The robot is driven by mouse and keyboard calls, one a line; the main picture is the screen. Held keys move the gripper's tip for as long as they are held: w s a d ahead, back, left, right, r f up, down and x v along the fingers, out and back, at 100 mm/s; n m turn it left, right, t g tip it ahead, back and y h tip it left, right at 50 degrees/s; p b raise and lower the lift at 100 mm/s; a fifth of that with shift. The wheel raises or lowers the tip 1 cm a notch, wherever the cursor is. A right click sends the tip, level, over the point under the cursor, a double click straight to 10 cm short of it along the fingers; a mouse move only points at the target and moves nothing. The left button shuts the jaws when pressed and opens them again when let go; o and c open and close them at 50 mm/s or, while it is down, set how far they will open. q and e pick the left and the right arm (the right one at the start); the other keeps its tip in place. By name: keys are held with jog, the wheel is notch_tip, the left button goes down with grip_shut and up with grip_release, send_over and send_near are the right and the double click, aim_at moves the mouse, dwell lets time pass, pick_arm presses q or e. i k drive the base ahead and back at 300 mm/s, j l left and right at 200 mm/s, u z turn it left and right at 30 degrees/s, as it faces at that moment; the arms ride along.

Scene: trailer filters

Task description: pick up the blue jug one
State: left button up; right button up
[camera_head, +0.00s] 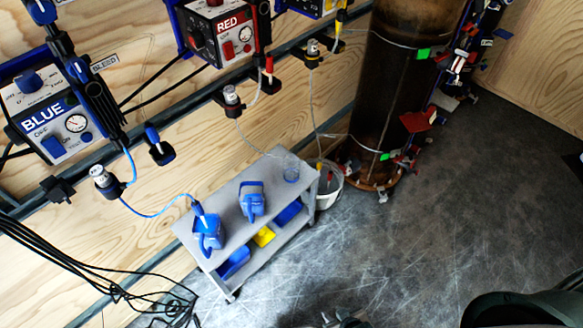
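Two blue jugs stand on the top shelf of a small grey cart (268,172). The left blue jug (209,236) is near the cart's left end, and a thin blue tube runs from a wall fitting down to its top. My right gripper (345,319) shows only as a small part at the bottom edge, well below and right of the cart, apart from both jugs. Its fingers are too cut off to tell open from shut. I do not make out my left gripper.
Blue bins and a yellow item (264,236) sit on the cart's lower shelf. A white bucket (328,186) and a tall brown cylinder (405,80) stand beyond it. Black cables (95,285) lie at lower left. The blue control box (48,115) hangs on the wall. Floor right of the cart is clear.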

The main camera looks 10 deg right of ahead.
aim_at(250, 188)
jog(key=l+u, duration=0.15)
jog(key=l, duration=0.5)
jog(key=l+u, duration=0.1)
jog(key=l, duration=0.55)
jog(key=l+u, duration=0.15)
jog(key=l, duration=0.5)
jog(key=l+u, duration=0.1)
jog(key=l, duration=0.5)
jog(key=k+l+u, duration=0.15)
jog(key=l, duration=0.5)
jog(key=k+l+u, duration=0.15)
jog(key=l, duration=0.5)
